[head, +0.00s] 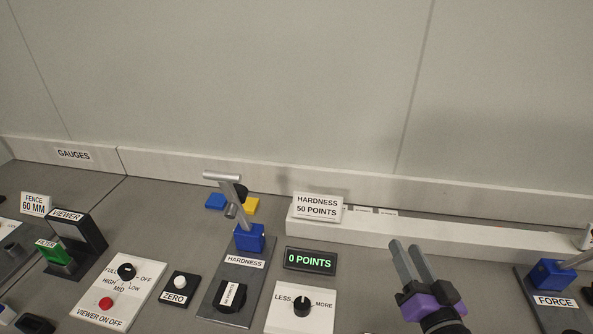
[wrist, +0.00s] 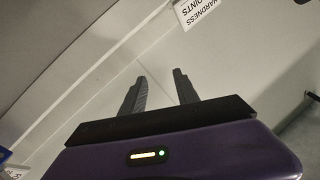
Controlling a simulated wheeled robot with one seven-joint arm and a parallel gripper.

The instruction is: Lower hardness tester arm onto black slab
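The hardness tester stands on a dark grey base plate labelled HARDNESS (head: 245,262) in the head view. Its metal arm (head: 238,208) is raised, tilting up and back from a blue hinge block (head: 249,238), with a grey crossbar handle (head: 221,177) at its top end. A black slab (head: 229,297) with a white label lies on the front of the plate, apart from the arm. My gripper (head: 405,246) is to the right of the tester, above the bench, with fingers pointing up and away. In the wrist view its fingers (wrist: 158,78) are apart with nothing between them.
A display (head: 310,260) reads 0 POINTS, beside a LESS/MORE knob (head: 302,306). A sign (head: 317,207) reading HARDNESS 50 POINTS stands behind on a white ledge. The FORCE device (head: 551,275) stands right.

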